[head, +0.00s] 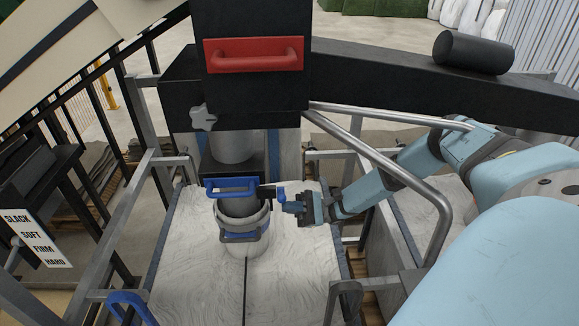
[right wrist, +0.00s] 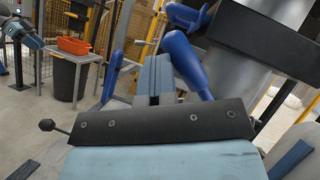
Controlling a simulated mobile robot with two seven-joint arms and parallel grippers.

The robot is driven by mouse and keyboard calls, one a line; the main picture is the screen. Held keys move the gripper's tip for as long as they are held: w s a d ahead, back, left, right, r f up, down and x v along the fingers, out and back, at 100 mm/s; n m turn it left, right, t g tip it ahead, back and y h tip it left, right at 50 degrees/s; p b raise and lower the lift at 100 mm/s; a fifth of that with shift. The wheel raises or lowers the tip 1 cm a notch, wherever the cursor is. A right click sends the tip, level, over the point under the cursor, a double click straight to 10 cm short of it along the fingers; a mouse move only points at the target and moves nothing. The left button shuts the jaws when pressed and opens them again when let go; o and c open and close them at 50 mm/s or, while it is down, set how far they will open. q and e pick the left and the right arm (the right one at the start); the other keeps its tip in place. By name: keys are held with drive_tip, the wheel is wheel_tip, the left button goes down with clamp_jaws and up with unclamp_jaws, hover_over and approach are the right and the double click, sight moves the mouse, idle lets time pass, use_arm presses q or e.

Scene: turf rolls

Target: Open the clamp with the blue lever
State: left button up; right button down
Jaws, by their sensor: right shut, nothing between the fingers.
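The clamp (head: 229,220) is a grey ring around the dark spout above a white bag. A blue lever (head: 230,183) stands at the top front of the clamp, and a second blue piece shows lower on the ring. My right gripper (head: 279,196) is just right of the lever, shut and empty. Whether it touches the lever cannot be told. In the right wrist view, its blue fingers (right wrist: 157,78) point toward a rounded blue part (right wrist: 186,62) beside a grey cylinder. My left gripper is not in the head view.
A black housing with a red handle (head: 254,55) hangs above the spout. Metal rails (head: 385,165) cross close to my right arm. A blue handle (head: 130,303) is at the lower left, near a hardness label (head: 40,238). The white bag top (head: 200,275) is clear in front.

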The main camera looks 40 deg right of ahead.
drive_tip(key=shift+w+d+r+m+t+h+p, duration=0.1)
drive_tip(key=shift+w+r+m+t+h+p, duration=0.1)
drive_tip(key=shift+r+m+t, duration=0.35)
drive_tip(key=shift+w+d+r+m+t+h+p, duration=0.1)
drive_tip(key=shift+d+r+m+t+p, duration=0.1)
drive_tip(key=shift+m+t, duration=0.5)
drive_tip(key=shift+w+d+r+m+t+h+p, duration=0.15)
drive_tip(key=shift+r+m+t, duration=0.25)
drive_tip(key=shift+m, duration=0.55)
drive_tip(key=shift+a, duration=0.1)
